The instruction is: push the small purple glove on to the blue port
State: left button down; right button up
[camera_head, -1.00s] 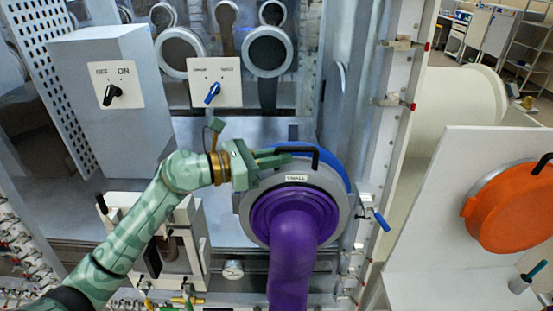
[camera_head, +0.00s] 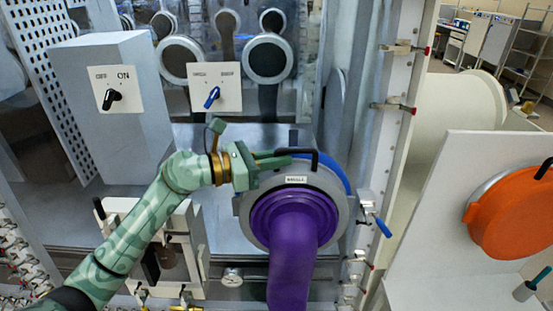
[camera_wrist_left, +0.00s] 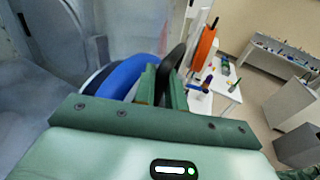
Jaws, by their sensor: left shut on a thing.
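The small purple glove (camera_head: 291,250) hangs from a grey ring (camera_head: 262,190) with a small white label and a black handle (camera_head: 317,160) on top. The blue port (camera_head: 338,174) shows as an arc behind the ring's upper right edge; the ring hides the rest. I cannot tell whether ring and port touch. My left gripper (camera_head: 290,158) is shut on the black handle, reaching in from the left. In the left wrist view the handle (camera_wrist_left: 173,57) stands between the fingers, with a blue rim (camera_wrist_left: 128,76) beside them. My right gripper is not in view.
A grey box with a black switch (camera_head: 112,97) stands at upper left, beside a panel with a blue switch (camera_head: 212,98). A blue-handled latch (camera_head: 382,226) sits right of the ring. An orange round cover (camera_head: 512,212) is on a white panel at far right.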

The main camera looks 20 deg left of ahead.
pick_arm(q)
jog(key=shift+w+a+r+b, duration=0.1)
jog(key=shift+w+a+b, duration=0.05)
jog(key=shift+w+b, duration=0.15)
jog(key=c, duration=1.6)
grip_release()
jog(key=shift+o, duration=1.2)
jog(key=f+b+v, duration=0.1)
jog(key=b+v, duration=0.4)
jog(key=v, duration=1.1)
jog(key=shift+r+b, duration=0.4)
jog(key=shift+s, duration=0.1)
